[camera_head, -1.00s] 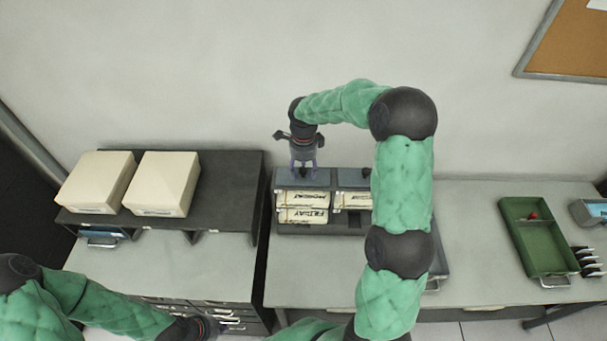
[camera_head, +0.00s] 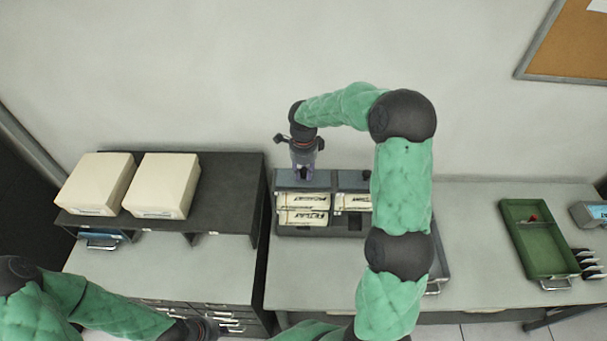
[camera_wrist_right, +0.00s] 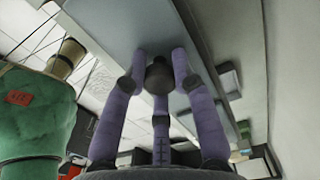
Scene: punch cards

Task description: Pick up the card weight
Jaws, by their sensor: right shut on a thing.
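The card weight, a blue-grey block (camera_head: 285,180) with a dark knob (camera_wrist_right: 159,76), sits at the back of the left column of the card tray (camera_head: 290,232). My right gripper (camera_head: 304,174) points down over it, its purple fingers shut around the knob. In the right wrist view the fingers (camera_wrist_right: 160,70) close on the knob from both sides, with the flat block beyond. I see no clear gap under the block. My left gripper (camera_head: 205,328) is at the bottom edge, mostly cut off, and its fingers do not show.
A second knobbed block (camera_head: 350,180) is to the right, partly behind my right arm. Printed cards (camera_head: 305,217) lie in front. Two cream boxes (camera_head: 163,182) stand on a dark shelf (camera_head: 228,185) at left. A green tray (camera_head: 545,250) is at right, with clear desktop before it.

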